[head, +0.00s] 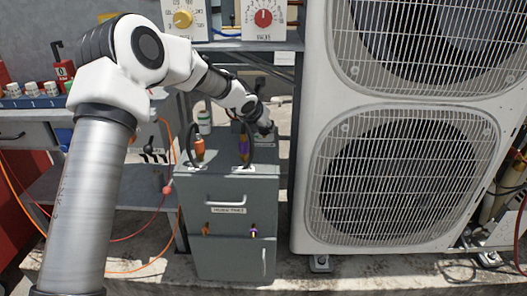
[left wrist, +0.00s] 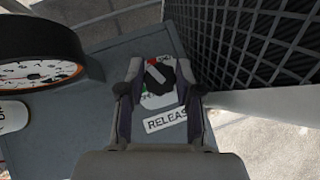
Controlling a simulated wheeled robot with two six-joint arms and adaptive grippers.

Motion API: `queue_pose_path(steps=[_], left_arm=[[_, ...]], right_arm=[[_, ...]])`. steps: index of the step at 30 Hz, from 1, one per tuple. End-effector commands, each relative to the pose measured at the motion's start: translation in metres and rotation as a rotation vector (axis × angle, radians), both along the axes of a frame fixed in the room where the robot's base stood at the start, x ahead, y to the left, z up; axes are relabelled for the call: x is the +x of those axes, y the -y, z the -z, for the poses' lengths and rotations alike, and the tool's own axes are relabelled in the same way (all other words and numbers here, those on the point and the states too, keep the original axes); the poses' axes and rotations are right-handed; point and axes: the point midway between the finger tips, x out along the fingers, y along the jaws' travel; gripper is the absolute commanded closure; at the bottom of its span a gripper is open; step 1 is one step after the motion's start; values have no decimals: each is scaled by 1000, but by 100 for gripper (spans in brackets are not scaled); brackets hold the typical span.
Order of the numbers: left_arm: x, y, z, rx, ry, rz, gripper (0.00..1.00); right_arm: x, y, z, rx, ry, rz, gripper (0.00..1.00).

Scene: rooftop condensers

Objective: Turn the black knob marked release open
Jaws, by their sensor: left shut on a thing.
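A pale bar crosses the knob at a slant. A white label reading RELEAS (left wrist: 166,119) lies just below it, its end hidden by a finger. My left gripper (left wrist: 160,92) is shut on the knob, one finger on each side. In the head view the left gripper (head: 265,128) reaches down to the top of the grey cabinet (head: 228,190) and hides the knob. My right gripper is not in view.
A round gauge (left wrist: 42,70) stands left of the gripper in the wrist view. A large condenser unit (head: 395,180) rises close on the right.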

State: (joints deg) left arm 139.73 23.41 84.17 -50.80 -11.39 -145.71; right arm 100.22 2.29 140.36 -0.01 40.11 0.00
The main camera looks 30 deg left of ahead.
Motion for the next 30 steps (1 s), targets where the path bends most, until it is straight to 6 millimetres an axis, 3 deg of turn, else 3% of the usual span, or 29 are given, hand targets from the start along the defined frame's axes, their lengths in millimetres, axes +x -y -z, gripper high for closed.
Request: queue_pose_path(steps=[1, 12, 17, 30], left_arm=[[-2, 2, 13, 1, -10, -20, 100], [-3, 4, 9, 3, -16, -274, 100], [-2, 5, 4, 4, -18, -424, 100], [-1, 6, 1, 2, -17, -732, 100]], right_arm=[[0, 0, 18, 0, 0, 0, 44], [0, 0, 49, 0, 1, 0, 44], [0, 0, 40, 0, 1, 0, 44], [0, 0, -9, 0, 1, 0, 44]])
